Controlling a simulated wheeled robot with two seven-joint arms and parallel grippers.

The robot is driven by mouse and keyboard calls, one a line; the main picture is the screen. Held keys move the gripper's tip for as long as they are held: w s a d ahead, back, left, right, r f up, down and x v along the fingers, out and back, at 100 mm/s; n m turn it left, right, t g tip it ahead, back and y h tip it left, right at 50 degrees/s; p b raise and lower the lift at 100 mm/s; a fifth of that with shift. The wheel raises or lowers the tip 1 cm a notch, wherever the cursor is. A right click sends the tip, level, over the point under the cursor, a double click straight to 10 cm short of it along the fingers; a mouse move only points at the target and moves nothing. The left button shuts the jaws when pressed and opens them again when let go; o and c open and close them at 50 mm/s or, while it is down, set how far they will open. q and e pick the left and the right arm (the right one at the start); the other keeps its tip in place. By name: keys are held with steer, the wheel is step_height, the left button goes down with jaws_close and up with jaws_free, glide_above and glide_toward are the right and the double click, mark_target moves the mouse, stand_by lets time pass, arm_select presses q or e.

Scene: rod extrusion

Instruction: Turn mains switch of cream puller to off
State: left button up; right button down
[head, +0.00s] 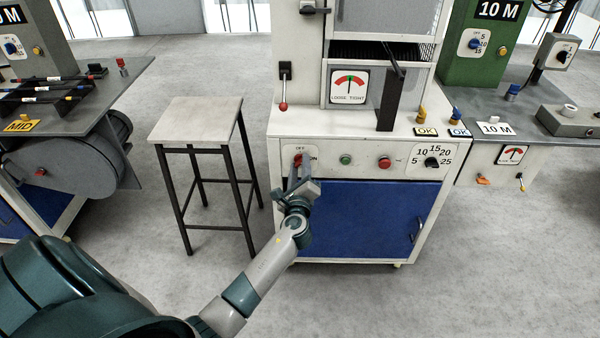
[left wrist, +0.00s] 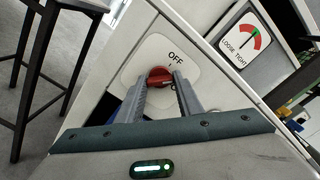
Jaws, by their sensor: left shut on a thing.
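The cream puller (head: 345,130) stands in the middle of the head view, with a blue door below its control panel. Its mains switch (head: 298,160) is a red rotary knob on a white plate at the panel's left, marked OFF above and ON to the right. My left gripper (head: 299,172) is shut on this knob, straight in front of the panel. In the left wrist view the red knob (left wrist: 160,75) sits between the two fingertips, under the word OFF. The fingers hide part of the plate, and I cannot tell the knob's exact setting. My right gripper is not in view.
Green (head: 345,160) and red (head: 384,163) buttons and a numbered dial (head: 431,162) sit right of the switch. A red-tipped lever (head: 283,105) hangs above it. A stool (head: 200,120) stands left of the machine. Other benches flank both sides.

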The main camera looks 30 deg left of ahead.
arm_select(q)
steer(key=n+b, duration=0.4)
steer(key=n, duration=0.3)
steer(key=shift+f+n, duration=0.15)
steer(key=shift+n, duration=0.65)
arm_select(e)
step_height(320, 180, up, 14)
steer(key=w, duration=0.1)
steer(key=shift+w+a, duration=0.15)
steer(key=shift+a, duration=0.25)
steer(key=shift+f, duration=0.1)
arm_select(q)
steer(key=o, duration=1.1)
steer(key=b+v, duration=0.1)
steer(key=v, duration=1.6)
steer(key=shift+s, duration=0.25)
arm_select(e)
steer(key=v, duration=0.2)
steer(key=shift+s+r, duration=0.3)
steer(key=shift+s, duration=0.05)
